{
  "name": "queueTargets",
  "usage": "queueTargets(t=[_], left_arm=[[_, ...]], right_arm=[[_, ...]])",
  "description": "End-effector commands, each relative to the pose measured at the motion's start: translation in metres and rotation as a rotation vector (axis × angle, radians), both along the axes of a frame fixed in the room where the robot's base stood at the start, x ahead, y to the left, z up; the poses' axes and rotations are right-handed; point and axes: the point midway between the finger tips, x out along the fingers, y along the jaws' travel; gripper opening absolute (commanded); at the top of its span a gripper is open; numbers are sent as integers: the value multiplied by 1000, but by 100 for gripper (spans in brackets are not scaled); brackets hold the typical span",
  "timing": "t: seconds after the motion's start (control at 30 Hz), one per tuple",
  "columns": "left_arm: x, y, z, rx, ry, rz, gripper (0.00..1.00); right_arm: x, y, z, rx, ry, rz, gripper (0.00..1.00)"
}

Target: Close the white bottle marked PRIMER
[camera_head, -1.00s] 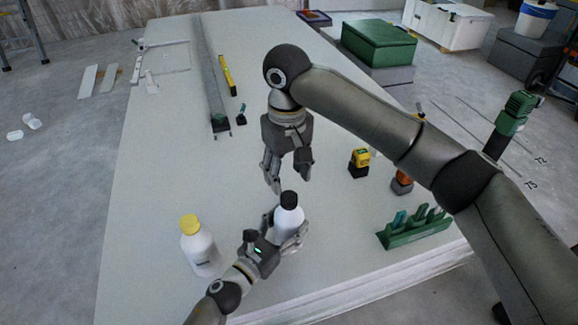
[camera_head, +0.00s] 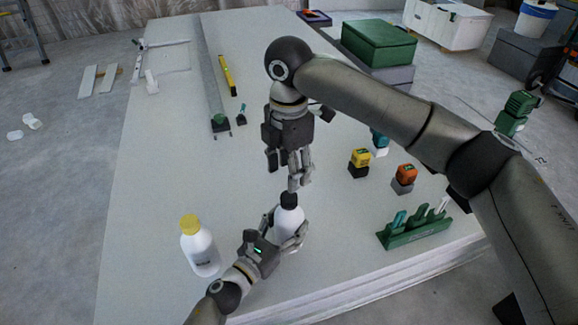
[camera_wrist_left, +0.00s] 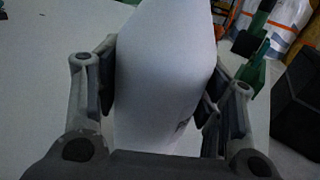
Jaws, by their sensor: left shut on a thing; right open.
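A white bottle with a black cap (camera_head: 289,199) stands upright near the front of the panel stack. My left gripper (camera_head: 279,238) is shut around this white bottle (camera_head: 288,222); the bottle's body also fills the middle of the left wrist view (camera_wrist_left: 165,75) between the two fingers. Its marking cannot be read. My right gripper (camera_head: 297,180) is open, pointing down just above the black cap; I cannot tell whether the fingertips touch it. A second white bottle with a yellow cap (camera_head: 200,248) stands apart, to the left; its dark label is too small to read.
A green rack (camera_head: 414,231) with tools stands at the right front. Orange-topped (camera_head: 404,178) and yellow-topped (camera_head: 359,162) blocks stand right of my right gripper. A long grey rail and yellow level (camera_head: 227,75) lie behind. The panel's left side (camera_head: 150,180) is clear.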

Motion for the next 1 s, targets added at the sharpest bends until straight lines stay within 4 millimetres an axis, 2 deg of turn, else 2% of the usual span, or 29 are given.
queueTargets(t=[0.17, 0.57, 0.67, 1.0], left_arm=[[0, 0, 0, 0, 0, 1, 0], [0, 0, 0, 0, 0, 1, 0], [0, 0, 0, 0, 0, 1, 0], [0, 0, 0, 0, 0, 1, 0]], right_arm=[[0, -1, 1, 0, 0, 69, 51], [0, -1, -3, -1, 1, 72, 51], [0, -1, -13, 0, 1, 71, 51], [0, -1, -64, -1, 3, 70, 51]])
